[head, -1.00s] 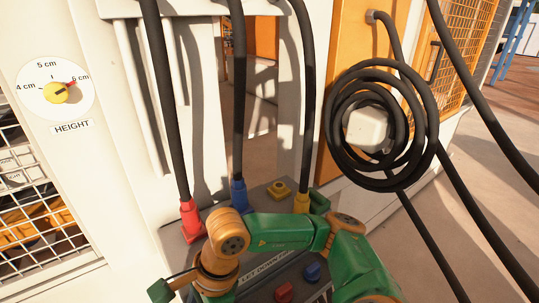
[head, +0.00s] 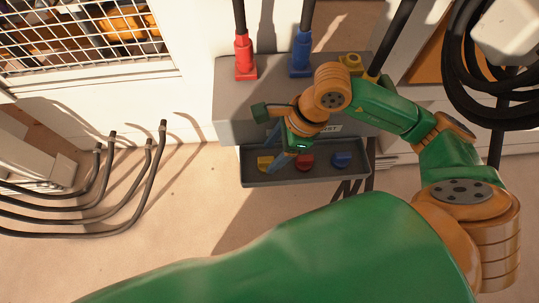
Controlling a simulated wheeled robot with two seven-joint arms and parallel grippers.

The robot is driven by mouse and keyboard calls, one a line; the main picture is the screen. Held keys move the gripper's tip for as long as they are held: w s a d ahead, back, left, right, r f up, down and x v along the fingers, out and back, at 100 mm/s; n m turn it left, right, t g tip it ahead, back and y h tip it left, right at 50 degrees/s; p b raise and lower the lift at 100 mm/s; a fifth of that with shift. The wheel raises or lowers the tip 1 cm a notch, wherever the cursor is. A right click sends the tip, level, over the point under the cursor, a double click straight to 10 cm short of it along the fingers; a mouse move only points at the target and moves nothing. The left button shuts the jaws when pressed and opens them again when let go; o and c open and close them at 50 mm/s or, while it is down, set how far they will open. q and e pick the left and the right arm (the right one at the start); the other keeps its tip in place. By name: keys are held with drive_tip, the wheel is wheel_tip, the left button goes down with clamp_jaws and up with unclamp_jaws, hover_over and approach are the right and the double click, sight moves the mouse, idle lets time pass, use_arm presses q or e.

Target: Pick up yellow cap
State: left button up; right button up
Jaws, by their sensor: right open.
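The yellow cap (head: 264,163) lies at the left end of a dark shallow tray (head: 250,181) on the front of the grey box. A red cap (head: 304,161) and a blue cap (head: 341,159) lie to its right in the same tray. My right gripper (head: 272,148) is open and empty, its bluish fingers pointing down and left. In the picture its fingertips are right by the yellow cap; I cannot tell how far above it they are. My left gripper is out of view.
The grey box (head: 228,107) carries a red connector (head: 245,58) and a blue connector (head: 301,55) with black hoses, plus a yellow fitting (head: 350,62). Coiled black hose (head: 455,75) hangs at right. Bent dark pipes (head: 135,195) stand at left. Floor before the tray is clear.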

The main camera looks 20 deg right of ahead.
sight(266, 159)
drive_tip(key=x, duration=0.3)
drive_tip(key=shift+a+f, duration=0.2)
drive_tip(key=shift+a, duration=0.05)
clamp_jaws()
drive_tip(key=shift+r, duration=0.1)
